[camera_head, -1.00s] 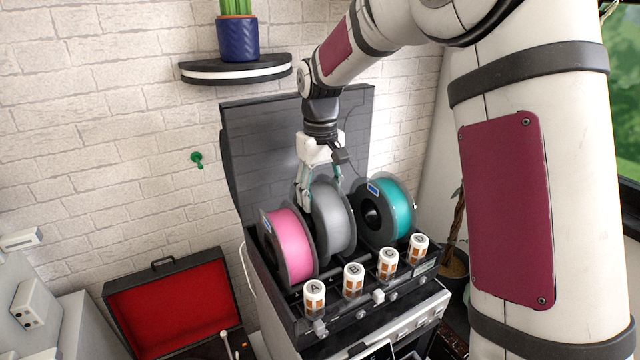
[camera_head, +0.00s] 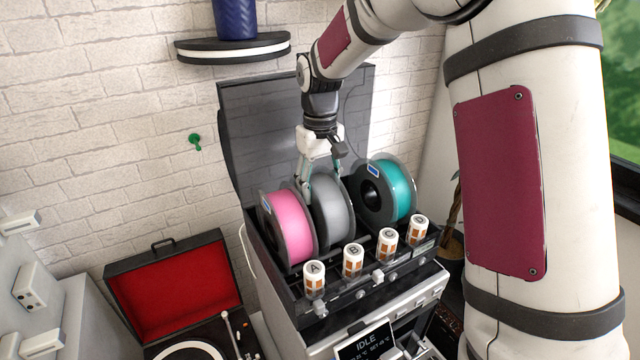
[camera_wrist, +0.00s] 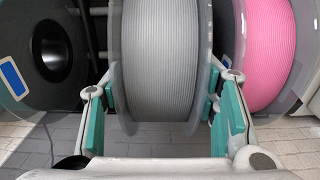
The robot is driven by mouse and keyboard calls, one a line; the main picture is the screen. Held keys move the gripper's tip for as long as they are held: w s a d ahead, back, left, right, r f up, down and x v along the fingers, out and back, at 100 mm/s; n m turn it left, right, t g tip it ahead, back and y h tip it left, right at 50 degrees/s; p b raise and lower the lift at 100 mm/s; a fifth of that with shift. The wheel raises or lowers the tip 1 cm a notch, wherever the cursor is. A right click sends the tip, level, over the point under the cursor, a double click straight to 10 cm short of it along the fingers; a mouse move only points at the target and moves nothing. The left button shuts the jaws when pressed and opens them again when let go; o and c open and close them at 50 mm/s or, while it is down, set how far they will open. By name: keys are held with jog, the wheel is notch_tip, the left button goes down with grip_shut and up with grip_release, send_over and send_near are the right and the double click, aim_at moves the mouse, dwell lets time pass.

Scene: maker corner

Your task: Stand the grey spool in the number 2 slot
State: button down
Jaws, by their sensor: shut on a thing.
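The grey spool (camera_head: 331,212) is upright between the pink spool (camera_head: 289,228) and the teal spool (camera_head: 390,191), in the open dark dryer box (camera_head: 270,283). My gripper (camera_head: 322,188) reaches down from above and is shut on the grey spool. In the wrist view its teal-padded fingers (camera_wrist: 165,118) lie on both sides of the grey spool (camera_wrist: 160,60). The spool's lower edge is hidden behind the box front, so I cannot tell whether it touches the floor of its slot. No slot number is readable.
Small lettered canisters, such as A (camera_head: 314,274) and B (camera_head: 352,261), stand along the box's front ledge. The raised lid (camera_head: 270,125) is behind the spools. A wall shelf (camera_head: 233,48) is at upper left. An open red-lined record player (camera_head: 180,290) sits at lower left.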

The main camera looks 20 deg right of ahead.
jog(key=shift+f, duration=0.3)
dwell(0.4)
jog(key=c, duration=0.6)
grip_release()
jog(key=shift+o, duration=0.2)
jog(key=shift+f, duration=0.1)
notch_tip(320, 180, up, 12)
jog(key=shift+r, duration=0.1)
jog(key=shift+s, duration=0.1)
